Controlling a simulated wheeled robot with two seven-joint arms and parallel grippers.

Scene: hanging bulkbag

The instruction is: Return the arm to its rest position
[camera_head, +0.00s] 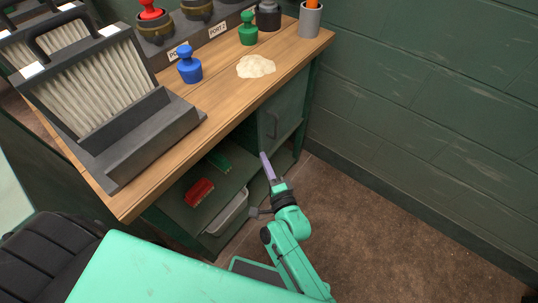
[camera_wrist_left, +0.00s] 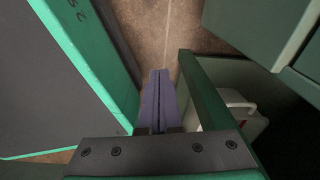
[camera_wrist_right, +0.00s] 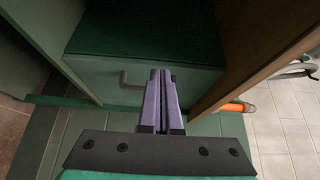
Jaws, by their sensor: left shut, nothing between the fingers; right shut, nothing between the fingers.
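My right gripper (camera_head: 265,163) is shut and empty. In the head view its purple fingers point up toward the front of the workbench, below the bench top and close to the green cabinet door (camera_head: 285,100). The right wrist view shows the same shut fingers (camera_wrist_right: 161,90) in front of a door with a grey handle (camera_wrist_right: 128,80); I cannot tell if they touch. My left gripper (camera_wrist_left: 158,90) shows only in the left wrist view. It is shut and empty, above brown floor, between a teal panel of my own and a green cabinet edge.
The wooden workbench (camera_head: 225,95) holds a blue stopper (camera_head: 189,65), a green stopper (camera_head: 248,30), a pale powder pile (camera_head: 256,66) and a filter unit (camera_head: 90,85). The open shelf below holds a red item (camera_head: 199,192) and a pale tray (camera_head: 228,212). Floor (camera_head: 390,235) at right is clear.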

